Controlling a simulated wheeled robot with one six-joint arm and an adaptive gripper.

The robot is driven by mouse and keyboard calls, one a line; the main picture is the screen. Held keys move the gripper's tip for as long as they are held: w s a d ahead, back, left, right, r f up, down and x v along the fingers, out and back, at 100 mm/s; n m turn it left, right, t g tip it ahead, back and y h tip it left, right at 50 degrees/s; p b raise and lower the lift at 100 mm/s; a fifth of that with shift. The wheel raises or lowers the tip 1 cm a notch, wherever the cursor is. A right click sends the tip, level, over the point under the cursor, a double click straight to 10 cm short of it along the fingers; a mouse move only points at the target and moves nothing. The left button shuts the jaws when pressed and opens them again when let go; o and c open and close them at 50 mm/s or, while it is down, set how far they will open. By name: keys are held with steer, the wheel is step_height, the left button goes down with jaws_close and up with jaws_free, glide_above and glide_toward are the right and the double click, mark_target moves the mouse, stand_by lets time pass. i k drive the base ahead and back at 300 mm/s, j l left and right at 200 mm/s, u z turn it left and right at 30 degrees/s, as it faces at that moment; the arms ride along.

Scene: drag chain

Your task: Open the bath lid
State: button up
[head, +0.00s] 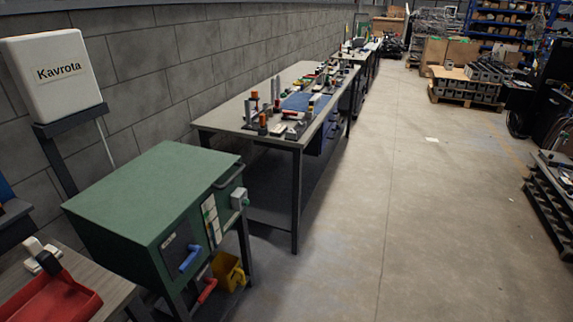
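A green box-shaped bath (150,255) stands on dark legs at the lower left in the head view. Its flat green lid (150,190) lies level on top and looks shut. A bar handle (229,173) runs along the lid's right edge. The side facing the aisle carries a dark panel with a blue handle (190,257), pale labels (211,220) and a small grey switch box (239,198). A red handle (207,290) sits lower down. My gripper is not in view.
A yellow bucket (229,271) sits below the bath. A bench with a red tray (50,298) is at the lower left. A white Kavrota box (52,75) stands behind on a post. A workbench (215,118) with parts lies beyond. The aisle floor (370,220) is clear.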

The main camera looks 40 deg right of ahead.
mark_target(141, 201)
steer(key=z, duration=0.25)
steer(key=i+l, duration=0.2)
steer(key=i, duration=0.25)
steer(key=i+l, duration=0.25)
steer(key=i, duration=0.25)
steer(key=j+u, duration=0.05)
